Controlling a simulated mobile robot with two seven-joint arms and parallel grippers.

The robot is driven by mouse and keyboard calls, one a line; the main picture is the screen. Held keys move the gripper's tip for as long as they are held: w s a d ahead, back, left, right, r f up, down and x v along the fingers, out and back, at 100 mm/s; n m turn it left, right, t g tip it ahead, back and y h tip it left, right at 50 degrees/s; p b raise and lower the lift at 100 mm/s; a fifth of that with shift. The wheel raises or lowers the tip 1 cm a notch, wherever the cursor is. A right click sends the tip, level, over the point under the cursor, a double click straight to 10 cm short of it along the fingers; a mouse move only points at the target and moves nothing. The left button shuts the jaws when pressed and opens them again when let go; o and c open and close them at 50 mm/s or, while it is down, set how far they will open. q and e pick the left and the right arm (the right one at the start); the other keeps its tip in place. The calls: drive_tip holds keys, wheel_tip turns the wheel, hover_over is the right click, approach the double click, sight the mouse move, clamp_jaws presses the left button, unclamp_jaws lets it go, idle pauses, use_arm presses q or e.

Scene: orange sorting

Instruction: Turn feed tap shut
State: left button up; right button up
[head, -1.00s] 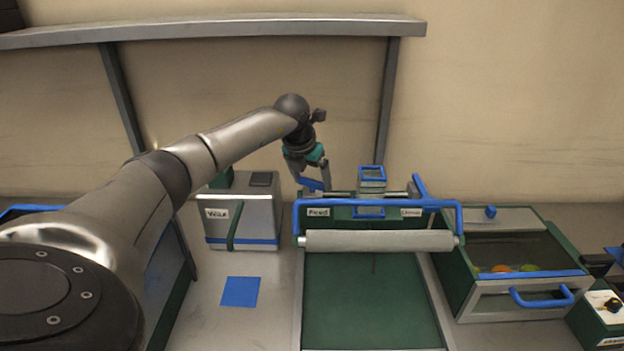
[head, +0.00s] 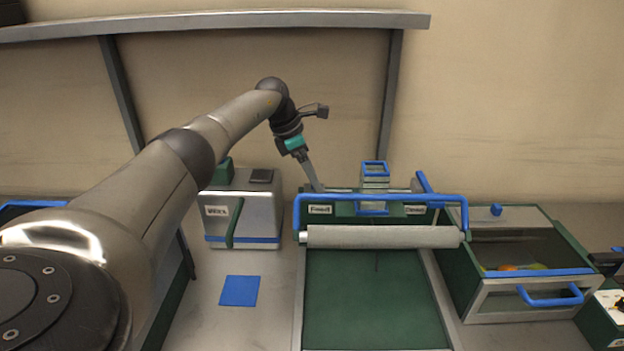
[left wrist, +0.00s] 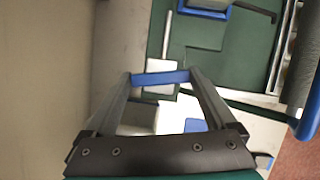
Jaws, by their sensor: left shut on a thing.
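My left gripper (head: 318,189) reaches down from the left arm to the back of the green-and-grey machine, just behind the label "Feed" (head: 319,209). In the left wrist view its two fingers close on the ends of a short blue bar (left wrist: 160,77), which looks like the feed tap's handle. In the head view the gripper hides this handle. A second blue lever (head: 424,182) stands tilted at the machine's right, near another label (head: 414,210). My right gripper is not in view.
A blue bar frame (head: 380,198) and a pale roller (head: 383,237) cross the machine's front. A grey box labelled "Wax" (head: 242,212) stands to the left. A glass-topped bin (head: 520,299) with fruit stands to the right. A metal shelf (head: 210,24) runs above.

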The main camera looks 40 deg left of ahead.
use_arm(q)
drive_tip(key=shift+m+g+h+b, duration=0.3)
drive_tip(key=shift+m+b, duration=0.8)
drive_tip(key=shift+b, duration=0.05)
drive_tip(key=shift+m, duration=0.3)
drive_tip(key=o, duration=1.1)
drive_tip(key=shift+c, duration=0.2)
drive_tip(key=shift+a+r, duration=0.1)
drive_tip(key=shift+r, duration=0.05)
drive_tip(key=p+v, duration=0.8)
drive_tip(key=v, duration=0.7)
